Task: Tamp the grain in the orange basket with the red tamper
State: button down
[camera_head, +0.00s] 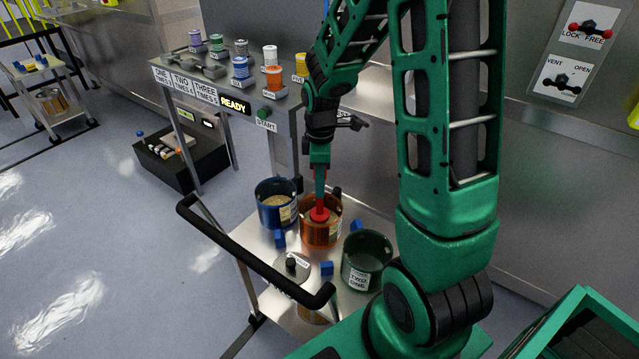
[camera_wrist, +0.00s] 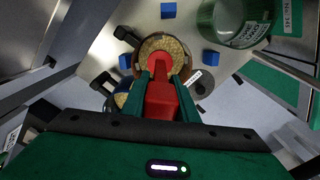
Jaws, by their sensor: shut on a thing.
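The orange basket (camera_head: 322,233) stands on the metal cart between the blue basket (camera_head: 277,204) and the green basket (camera_head: 366,262). The red tamper (camera_head: 319,215) is upright, with its red lower end within the mouth of the orange basket. My gripper (camera_head: 320,185) points down above the basket. In the wrist view my gripper (camera_wrist: 161,85) has its two green fingers shut on either side of the tamper (camera_wrist: 162,100). Tan grain (camera_wrist: 158,46) shows around the tamper's head. I cannot tell whether the head presses on the grain.
A round metal lid (camera_head: 291,266) with a dark knob and several small blue blocks (camera_head: 326,268) lie on the cart. The cart's black handle (camera_head: 250,258) runs along its left side. A panel with coloured spools and a READY display (camera_head: 236,106) stands behind.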

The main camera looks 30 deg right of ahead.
jog(key=shift+r, duration=0.15)
jog(key=shift+r, duration=3.15)
jog(key=shift+s, duration=0.1)
